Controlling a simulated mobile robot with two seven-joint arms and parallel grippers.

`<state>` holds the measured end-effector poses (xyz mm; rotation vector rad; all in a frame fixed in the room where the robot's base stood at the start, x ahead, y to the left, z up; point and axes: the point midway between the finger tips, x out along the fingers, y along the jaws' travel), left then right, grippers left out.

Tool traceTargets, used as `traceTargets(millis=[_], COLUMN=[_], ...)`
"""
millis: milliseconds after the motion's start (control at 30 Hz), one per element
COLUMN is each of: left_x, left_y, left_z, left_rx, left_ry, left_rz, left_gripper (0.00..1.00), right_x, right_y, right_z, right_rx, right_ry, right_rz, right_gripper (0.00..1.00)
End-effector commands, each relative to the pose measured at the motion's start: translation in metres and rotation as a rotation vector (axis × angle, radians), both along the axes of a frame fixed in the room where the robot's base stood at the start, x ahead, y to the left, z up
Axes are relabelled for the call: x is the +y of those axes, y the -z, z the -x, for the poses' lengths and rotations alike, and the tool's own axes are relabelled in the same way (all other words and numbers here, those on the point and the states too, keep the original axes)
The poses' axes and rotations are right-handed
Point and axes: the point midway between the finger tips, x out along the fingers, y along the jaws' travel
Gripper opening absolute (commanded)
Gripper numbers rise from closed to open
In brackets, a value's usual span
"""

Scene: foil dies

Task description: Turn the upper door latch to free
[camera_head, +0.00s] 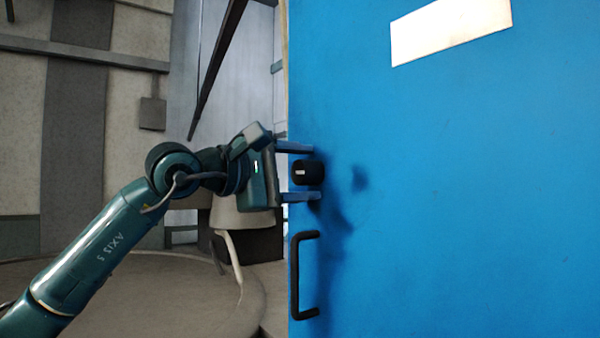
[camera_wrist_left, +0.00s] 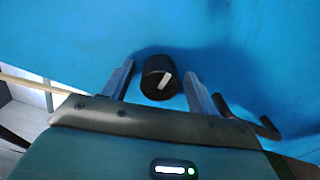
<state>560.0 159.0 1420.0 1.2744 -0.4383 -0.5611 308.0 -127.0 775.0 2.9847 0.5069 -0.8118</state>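The upper latch is a black round knob (camera_head: 308,172) with a white mark, on the left edge of the blue door (camera_head: 450,200). In the head view its white mark lies about level. The knob also shows in the left wrist view (camera_wrist_left: 159,78), its white mark slanted. My left gripper (camera_head: 297,172) is open, with one finger above the knob and one below it. In the left wrist view the fingers (camera_wrist_left: 160,85) stand on either side of the knob with gaps between. My right gripper is in neither view.
A black pull handle (camera_head: 304,275) is on the door below the knob; it also shows in the left wrist view (camera_wrist_left: 254,115). A pale plate (camera_head: 450,30) is high on the door. A round grey surface (camera_head: 150,300) lies behind my left arm.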

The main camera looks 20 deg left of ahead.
Motion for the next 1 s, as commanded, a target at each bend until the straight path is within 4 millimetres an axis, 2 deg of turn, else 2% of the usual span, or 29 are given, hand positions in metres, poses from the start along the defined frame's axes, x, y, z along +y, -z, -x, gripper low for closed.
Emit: traceTargets(millis=[233,367,567,800,1000], left_x=[0.001,0.009,0.035,0.065,0.079], left_y=[0.0,0.001,0.003,0.002,0.001], left_z=[0.001,0.01,0.042,0.082,0.1], left_rx=[0.001,-0.001,-0.002,-0.001,0.0], left_ry=[0.0,-0.002,-0.005,-0.002,-0.001], left_rz=[0.001,0.002,0.002,0.001,0.001], left_gripper=[0.59,0.59,0.59,0.59,0.59], right_x=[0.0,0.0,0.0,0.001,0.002], right_y=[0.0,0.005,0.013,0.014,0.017], right_z=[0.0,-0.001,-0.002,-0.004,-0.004], right_rx=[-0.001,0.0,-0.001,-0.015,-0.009], right_ry=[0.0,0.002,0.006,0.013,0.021], right_rz=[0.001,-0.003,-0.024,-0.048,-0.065], right_gripper=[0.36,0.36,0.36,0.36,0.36])
